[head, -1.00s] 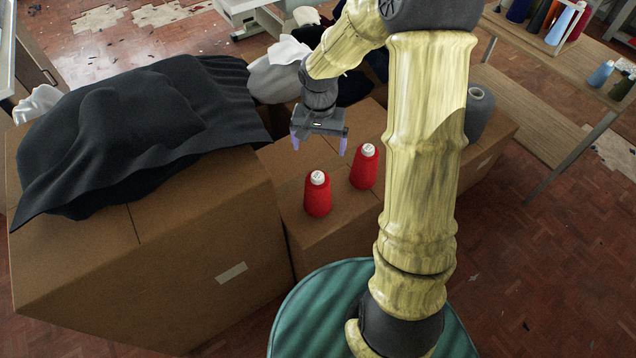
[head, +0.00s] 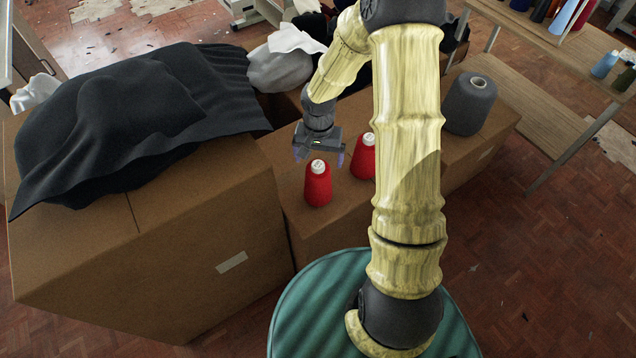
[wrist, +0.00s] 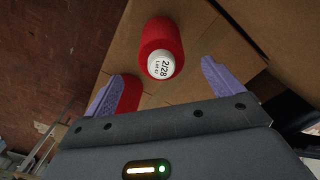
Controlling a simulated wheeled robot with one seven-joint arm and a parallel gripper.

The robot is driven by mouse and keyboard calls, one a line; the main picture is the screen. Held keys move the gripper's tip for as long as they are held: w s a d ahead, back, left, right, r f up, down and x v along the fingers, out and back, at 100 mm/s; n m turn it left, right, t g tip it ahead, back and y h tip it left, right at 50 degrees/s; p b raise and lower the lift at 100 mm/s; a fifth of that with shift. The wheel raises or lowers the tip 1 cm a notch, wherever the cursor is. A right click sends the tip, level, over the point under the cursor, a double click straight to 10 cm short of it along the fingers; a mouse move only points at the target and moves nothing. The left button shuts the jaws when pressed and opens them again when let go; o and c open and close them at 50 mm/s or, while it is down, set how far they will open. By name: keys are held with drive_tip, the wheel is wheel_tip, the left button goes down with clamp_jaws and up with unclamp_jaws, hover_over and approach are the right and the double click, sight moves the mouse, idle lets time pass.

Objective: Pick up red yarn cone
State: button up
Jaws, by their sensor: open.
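Two red yarn cones with white tops stand upright on a cardboard box. The nearer left red cone (head: 318,186) is in full view. The right red cone (head: 362,160) is partly hidden by my arm. My gripper (head: 319,157) is open and empty, just behind and above the left cone. In the wrist view, one red cone (wrist: 160,44) with a labelled white top lies ahead, between the lines of the two purple fingers (wrist: 158,82). Another red cone (wrist: 130,95) shows beside the left finger and is partly hidden by it. Neither cone is visibly gripped.
The cardboard box (head: 330,225) bears the cones, with a grey yarn cone (head: 470,104) to the right. A taller box (head: 200,262) with dark cloth (head: 140,115) stands at left. Pale and dark cloths (head: 280,65) lie behind. A wooden shelf (head: 545,110) is at right.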

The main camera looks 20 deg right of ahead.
sight(318, 172)
drive_tip(key=shift+f, duration=1.2)
drive_tip(key=shift+w+a+f, duration=0.1)
drive_tip(key=shift+f, duration=2.5)
drive_tip(key=c, duration=1.5)
wheel_tip(318, 172, up, 10)
drive_tip(key=shift+r+p, duration=0.1)
drive_tip(key=shift+p, duration=0.2)
